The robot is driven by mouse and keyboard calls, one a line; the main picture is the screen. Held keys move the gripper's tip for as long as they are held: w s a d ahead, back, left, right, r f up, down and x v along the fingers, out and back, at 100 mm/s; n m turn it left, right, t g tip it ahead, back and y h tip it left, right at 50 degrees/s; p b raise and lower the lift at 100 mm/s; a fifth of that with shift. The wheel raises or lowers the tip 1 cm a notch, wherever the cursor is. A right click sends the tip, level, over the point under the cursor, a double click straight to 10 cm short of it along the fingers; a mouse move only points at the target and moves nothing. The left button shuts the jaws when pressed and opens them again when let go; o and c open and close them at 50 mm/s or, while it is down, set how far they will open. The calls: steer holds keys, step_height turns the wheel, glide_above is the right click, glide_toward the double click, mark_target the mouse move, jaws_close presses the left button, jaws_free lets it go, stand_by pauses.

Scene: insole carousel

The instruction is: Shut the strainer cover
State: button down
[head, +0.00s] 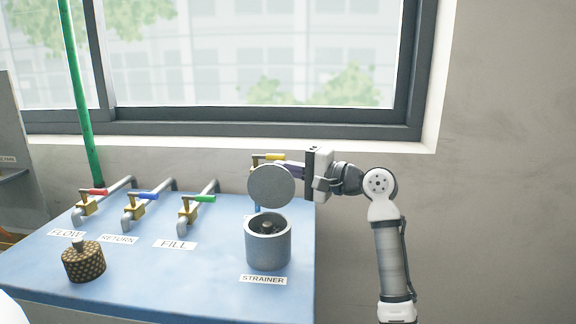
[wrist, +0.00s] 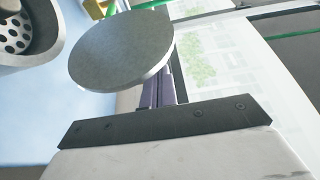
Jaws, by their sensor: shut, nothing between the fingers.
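The strainer (head: 268,249) is an upright grey metal cylinder on the blue bench top, behind its STRAINER label. Its mouth is open, and a perforated inside shows in the wrist view (wrist: 14,36). The round grey strainer cover (head: 271,187) stands raised, nearly upright, above the back of the strainer; it fills the upper middle of the wrist view (wrist: 122,48). My gripper (head: 287,168) comes in from the right, with its fingers just behind the cover. The fingers (wrist: 158,88) are together and empty; their tips are hidden by the cover. I cannot tell whether they touch it.
Taps with red (head: 93,192), blue (head: 140,195) and green (head: 203,198) handles stand to the left. A yellow-handled tap (head: 268,157) is behind the cover. A window and wall are behind; the bench front is mostly clear.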

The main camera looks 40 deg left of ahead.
mark_target(283, 176)
steer(key=shift+s, duration=0.1)
stand_by(0.3)
